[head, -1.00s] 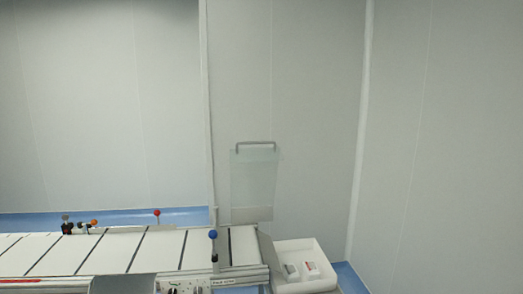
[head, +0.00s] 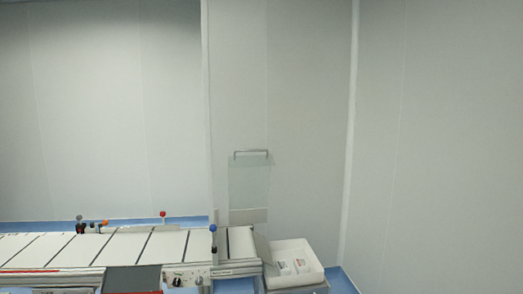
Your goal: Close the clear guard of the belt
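The clear guard (head: 249,190) stands upright and raised at the far right end of the belt, in front of the wall. A grey bar handle (head: 252,153) runs along its top edge. The white belt (head: 166,247) with dark cross lines runs from the left edge of the picture to below the guard. My gripper is not in view.
A white bin (head: 296,252) with small white packs stands at the belt's right end. A blue-knobbed post (head: 213,242) stands at the near side and a red-knobbed one (head: 163,217) at the far side. Black, red and orange knobs are at the left.

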